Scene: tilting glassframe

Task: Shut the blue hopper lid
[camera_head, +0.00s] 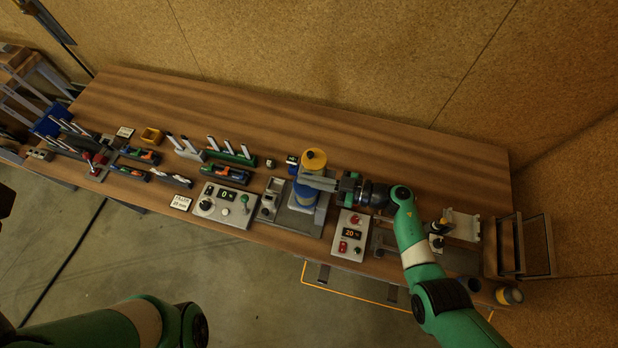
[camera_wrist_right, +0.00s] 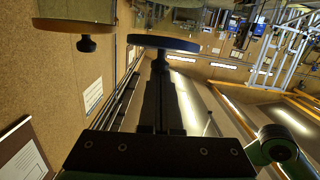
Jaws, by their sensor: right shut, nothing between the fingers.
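A blue hopper (camera_head: 305,194) stands on a grey base plate near the middle of the bench. A round yellow-orange piece with a small knob (camera_head: 314,159) shows just behind it; I cannot tell whether it is the lid. My right gripper (camera_head: 303,180) is shut and empty, with its fingers reaching left over the hopper's back part and hiding some of it. In the right wrist view a blue disc (camera_wrist_right: 163,43), seen nearly edge-on, lies at the ends of my dark fingers (camera_wrist_right: 160,70). I cannot tell whether they touch it. My left gripper is out of view.
A panel with a "0" display (camera_head: 223,206) stands left of the hopper, and a panel with a "20" display (camera_head: 350,235) stands to its right. Small racks and tools crowd the bench's left. An open frame (camera_head: 525,246) stands at the right end. The bench's back strip is clear.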

